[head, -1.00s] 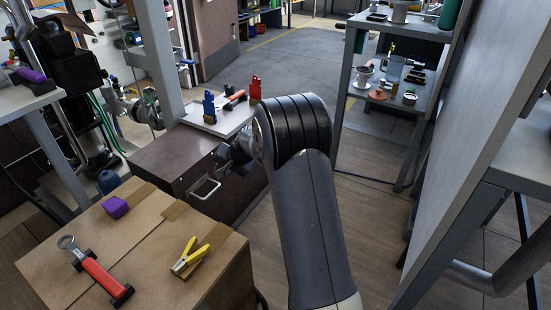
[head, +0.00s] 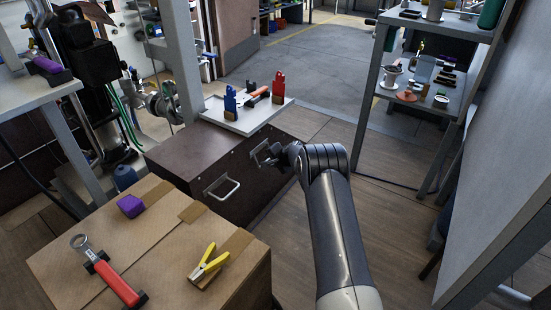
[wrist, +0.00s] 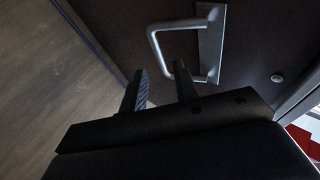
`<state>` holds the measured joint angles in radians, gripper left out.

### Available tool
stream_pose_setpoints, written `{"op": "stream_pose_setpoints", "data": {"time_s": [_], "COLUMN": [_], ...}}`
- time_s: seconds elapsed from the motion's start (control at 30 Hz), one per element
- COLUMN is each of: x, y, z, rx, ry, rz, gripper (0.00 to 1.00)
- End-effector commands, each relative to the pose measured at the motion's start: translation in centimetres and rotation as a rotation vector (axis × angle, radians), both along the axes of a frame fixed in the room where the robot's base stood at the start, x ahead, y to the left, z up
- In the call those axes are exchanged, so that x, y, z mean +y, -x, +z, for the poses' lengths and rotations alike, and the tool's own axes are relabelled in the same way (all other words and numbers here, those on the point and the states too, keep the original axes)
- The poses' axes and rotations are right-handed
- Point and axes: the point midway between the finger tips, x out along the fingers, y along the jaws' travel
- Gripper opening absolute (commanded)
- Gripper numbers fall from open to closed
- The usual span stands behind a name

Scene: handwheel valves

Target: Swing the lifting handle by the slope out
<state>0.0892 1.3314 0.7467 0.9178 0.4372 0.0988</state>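A silver U-shaped handle (head: 222,188) is on the front face of the dark brown box (head: 165,168). In the wrist view a U-shaped handle (wrist: 157,48) with a flat plate stands out from a dark face. My gripper (head: 264,154) is in front of the box face, right of the handle in the head view. In the wrist view my gripper (wrist: 162,85) has its two dark fingers apart with nothing between them. The fingertips overlap the near part of the handle in the picture; contact cannot be told.
A white tray (head: 262,121) with blue and red holders sits on the box. A cardboard box (head: 120,250) stands nearer, bearing a red-handled tool, yellow-handled pliers and a purple block. A grey slanted panel (head: 510,150) and shelves (head: 452,88) stand right. Wooden floor (head: 400,210) is clear between.

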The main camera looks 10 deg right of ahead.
Motion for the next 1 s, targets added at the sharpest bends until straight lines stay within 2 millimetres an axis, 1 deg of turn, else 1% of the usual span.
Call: {"op": "stream_pose_setpoints", "data": {"time_s": [0.4,0.47,1.0], "x": [1.3,1.3,1.4], "y": [-3.2,-3.1,-3.2], "z": [-3.4,-3.0,-3.2], "rx": [0.0,0.001,0.0], "ry": [0.001,0.001,0.001], "rz": [0.002,0.001,0.002], "gripper": [0.29,0.29,0.29]}}
